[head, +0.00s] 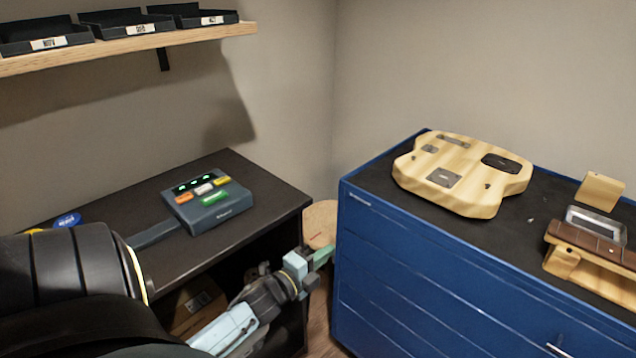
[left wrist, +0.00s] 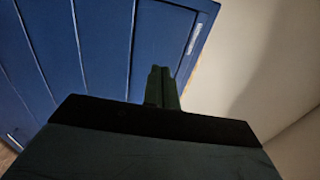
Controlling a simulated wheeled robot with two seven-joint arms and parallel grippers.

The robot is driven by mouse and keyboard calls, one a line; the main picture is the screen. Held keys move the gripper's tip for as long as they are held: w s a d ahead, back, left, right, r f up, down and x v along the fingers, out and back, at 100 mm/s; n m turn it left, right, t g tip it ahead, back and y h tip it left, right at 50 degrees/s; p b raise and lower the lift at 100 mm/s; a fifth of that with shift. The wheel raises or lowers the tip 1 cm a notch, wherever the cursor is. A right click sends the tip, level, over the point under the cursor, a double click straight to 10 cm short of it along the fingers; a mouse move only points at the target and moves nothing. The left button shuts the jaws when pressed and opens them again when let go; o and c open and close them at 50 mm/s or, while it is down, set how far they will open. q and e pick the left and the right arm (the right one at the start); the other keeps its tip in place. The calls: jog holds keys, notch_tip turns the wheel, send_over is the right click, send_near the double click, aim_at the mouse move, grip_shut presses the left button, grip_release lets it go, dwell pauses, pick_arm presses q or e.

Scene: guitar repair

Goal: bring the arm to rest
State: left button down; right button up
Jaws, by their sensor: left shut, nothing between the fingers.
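My left arm (head: 230,328) comes in from the lower left of the head view and reaches down in front of the dark bench. My left gripper (head: 322,257) is in the gap between the dark bench and the blue drawer cabinet, near the cabinet's left side. Its fingers also show in the left wrist view (left wrist: 162,88), pressed together and empty, with the blue cabinet (left wrist: 100,45) behind them. I cannot tell whether they touch the cabinet. My right gripper is in neither view.
The blue cabinet (head: 420,268) carries a pale guitar body (head: 462,200), a metal tray (head: 596,222) and a guitar neck piece (head: 590,245). The dark bench (head: 262,190) holds a device with coloured buttons (head: 207,203). A wall shelf (head: 130,47) with black bins hangs above.

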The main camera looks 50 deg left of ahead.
pick_arm(q)
jog(key=shift+s, duration=0.8)
jog(key=s+d+f+n+g, duration=0.25)
jog(key=s+f, duration=0.25)
jog(key=f, duration=0.5)
jog(key=s+d+f+n+g, duration=0.1)
jog(key=s+f+n+g, duration=0.3)
jog(key=f, duration=0.6)
jog(key=s+d+f+n+g, duration=0.25)
jog(key=s+f, duration=0.25)
jog(key=f, duration=0.4)
jog(key=s+d+f+n+g, duration=0.2)
jog(key=s+f+g, duration=0.2)
jog(key=s, duration=0.7)
jog(key=s+d+f+n+g, duration=0.2)
jog(key=s+f+n+g, duration=0.1)
jog(key=s+f, duration=0.5)
jog(key=s+g, duration=0.1)
jog(key=s, duration=0.2)
jog(key=shift+s+d+f, duration=0.2)
jog(key=shift+s+d, duration=0.15)
jog(key=shift+d, duration=0.05)
